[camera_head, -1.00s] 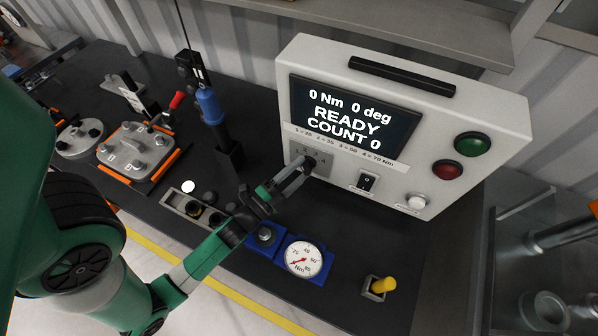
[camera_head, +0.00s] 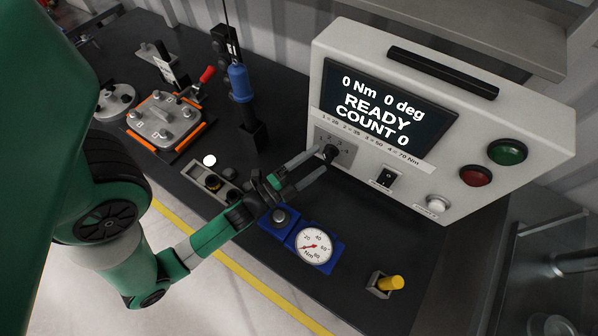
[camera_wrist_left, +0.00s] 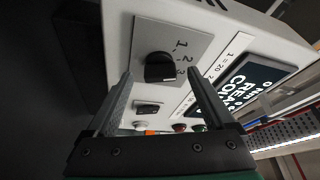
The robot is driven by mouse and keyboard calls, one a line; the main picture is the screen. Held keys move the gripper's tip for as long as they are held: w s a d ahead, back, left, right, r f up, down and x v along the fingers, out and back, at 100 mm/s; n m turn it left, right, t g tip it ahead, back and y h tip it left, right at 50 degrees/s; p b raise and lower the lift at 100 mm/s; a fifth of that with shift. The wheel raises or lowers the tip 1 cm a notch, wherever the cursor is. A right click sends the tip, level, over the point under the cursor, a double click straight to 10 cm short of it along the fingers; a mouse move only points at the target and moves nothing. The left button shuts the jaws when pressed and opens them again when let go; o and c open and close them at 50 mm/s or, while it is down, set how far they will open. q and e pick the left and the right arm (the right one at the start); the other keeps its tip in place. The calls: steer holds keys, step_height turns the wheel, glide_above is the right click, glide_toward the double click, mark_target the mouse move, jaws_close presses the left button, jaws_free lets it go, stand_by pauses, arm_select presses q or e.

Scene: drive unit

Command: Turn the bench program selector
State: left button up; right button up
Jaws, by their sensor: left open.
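The program selector is a black knob (camera_head: 331,152) on a grey plate marked 1 to 4, low on the left of the light grey control box (camera_head: 470,117). My left gripper (camera_head: 321,156) reaches it from the lower left with its two fingers apart. In the left wrist view the knob (camera_wrist_left: 159,68) shows between the fingertips (camera_wrist_left: 160,76), with a gap on each side. I cannot tell how far the tips reach along its sides. The display (camera_head: 385,107) reads 0 Nm, 0 deg, READY, COUNT 0. My right gripper is not in view.
A black rocker switch (camera_head: 386,177), white button (camera_head: 438,204), red button (camera_head: 475,176) and green button (camera_head: 507,152) are on the box.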

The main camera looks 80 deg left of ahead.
arm_select(q)
steer(key=p+v, duration=0.2)
steer(key=v, duration=0.7)
steer(key=shift+s+d, duration=0.1)
steer(key=shift+s, duration=0.05)
